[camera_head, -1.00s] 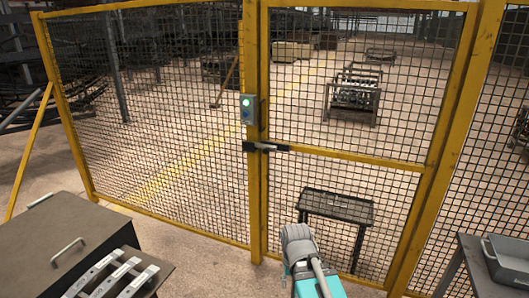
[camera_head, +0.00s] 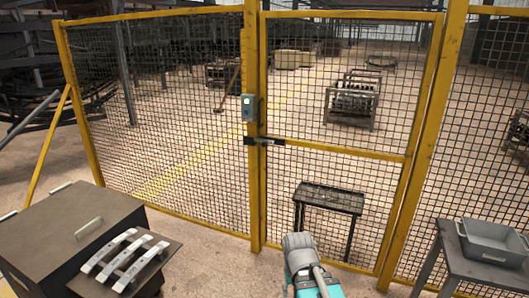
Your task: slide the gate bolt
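The gate bolt (camera_head: 264,141) is a small dark horizontal bar with a lighter right end. It sits at mid-height across the yellow post and the left edge of the mesh gate (camera_head: 340,152). The gate looks closed in its yellow frame. I cannot tell from this distance how far the bolt reaches into its keeper. A grey and teal part of my arm shows at the bottom centre, below and apart from the bolt. My gripper's fingers are not in view.
A control box with a green light (camera_head: 249,107) is on the post above the bolt. A dark cabinet (camera_head: 62,235) with metal handles stands at left front. A table with a grey bin (camera_head: 492,243) is at right. Behind the gate stands a dark small table (camera_head: 329,198). Floor before the gate looks clear.

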